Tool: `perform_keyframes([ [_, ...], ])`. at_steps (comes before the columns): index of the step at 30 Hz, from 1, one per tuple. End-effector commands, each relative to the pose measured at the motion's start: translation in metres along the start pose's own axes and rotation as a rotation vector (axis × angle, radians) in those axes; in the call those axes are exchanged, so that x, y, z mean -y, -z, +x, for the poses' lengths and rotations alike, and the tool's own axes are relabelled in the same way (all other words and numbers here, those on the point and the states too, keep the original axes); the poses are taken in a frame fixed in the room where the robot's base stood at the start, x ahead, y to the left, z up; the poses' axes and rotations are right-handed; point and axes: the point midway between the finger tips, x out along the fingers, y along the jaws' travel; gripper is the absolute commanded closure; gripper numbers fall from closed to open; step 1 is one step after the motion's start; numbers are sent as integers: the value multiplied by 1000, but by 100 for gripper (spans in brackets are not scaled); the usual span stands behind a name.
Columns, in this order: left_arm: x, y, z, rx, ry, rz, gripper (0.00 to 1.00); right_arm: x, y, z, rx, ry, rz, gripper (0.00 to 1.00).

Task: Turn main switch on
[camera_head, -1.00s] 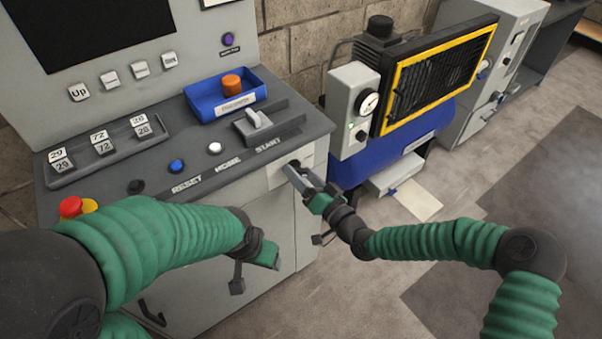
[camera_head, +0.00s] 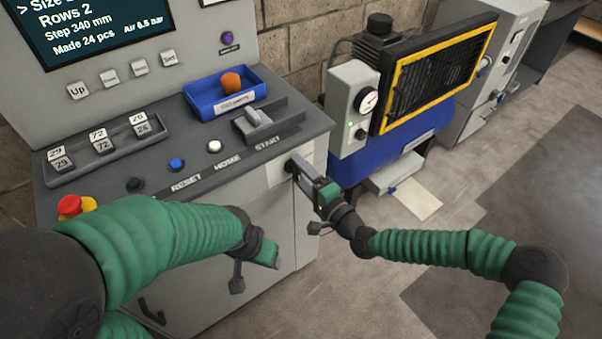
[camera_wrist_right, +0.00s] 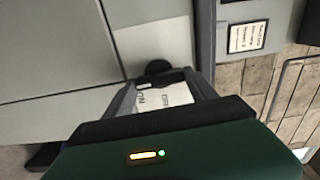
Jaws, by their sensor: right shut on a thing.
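The main switch is a small dark knob (camera_wrist_right: 157,68) on a white plate, on the front of the grey console just under its right corner. In the head view the plate (camera_head: 279,178) shows beside my right gripper (camera_head: 297,168), whose fingers reach the knob and hide most of it. In the right wrist view the two fingers stand on either side of the knob and are shut on it. My left gripper (camera_head: 255,262) hangs in front of the console's front panel, apart from it; its jaws are not clear.
The console top holds a blue tray (camera_head: 205,94) with an orange knob-like piece, a grey lever (camera_head: 254,118), push buttons and a red emergency stop (camera_head: 71,206). The screen (camera_head: 100,25) shows lit text. A blue compressor (camera_head: 400,150) stands to the right. Floor at right is open.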

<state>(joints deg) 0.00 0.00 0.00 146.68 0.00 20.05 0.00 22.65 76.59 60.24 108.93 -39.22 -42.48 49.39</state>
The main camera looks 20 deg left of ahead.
Motion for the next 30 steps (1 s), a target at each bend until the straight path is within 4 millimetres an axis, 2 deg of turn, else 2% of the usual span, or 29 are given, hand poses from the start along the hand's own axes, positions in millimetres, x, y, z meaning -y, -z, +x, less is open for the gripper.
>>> perform_keyframes([
  [20,0,0,1,0,0,0,30,-3,4,-1,-9,-4,67,75],
  [21,0,0,1,0,0,0,30,-3,4,-1,-9,-4,67,31],
  [25,0,0,1,0,0,0,30,-2,3,-1,-7,-3,65,14],
  [30,0,0,1,0,0,0,30,-1,1,-1,-4,-2,63,13],
])
